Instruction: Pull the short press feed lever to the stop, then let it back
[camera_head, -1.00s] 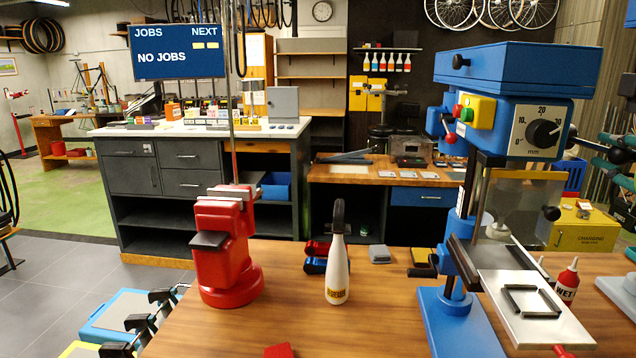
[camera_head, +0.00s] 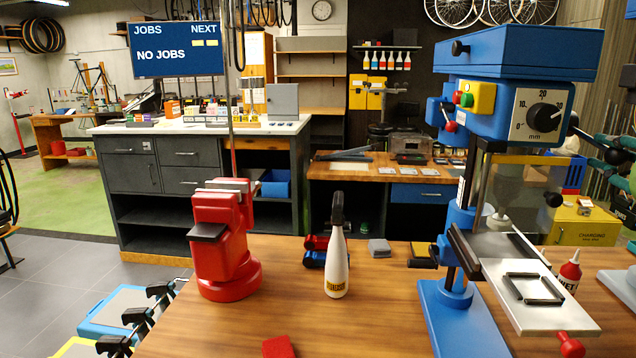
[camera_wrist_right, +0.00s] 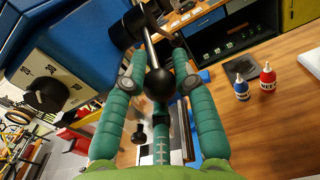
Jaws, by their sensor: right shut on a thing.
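The blue drill press (camera_head: 515,70) stands at the right, with a dial on its head and a metal work table (camera_head: 540,310) below. In the right wrist view, a short metal feed lever (camera_wrist_right: 151,52) runs from the black hub to a black ball knob (camera_wrist_right: 160,82). My right gripper (camera_head: 600,145) is at the press head's right side; its teal fingers (camera_wrist_right: 160,105) close around the knob. Another black ball (camera_head: 553,200) hangs lower beside the press in the head view. My left gripper is not in view.
A red vise (camera_head: 225,245) and a white bottle (camera_head: 337,265) stand on the wooden bench (camera_head: 390,320) left of the press. A red bottle (camera_head: 570,270) is behind the work table. The bench front between vise and press is mostly clear.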

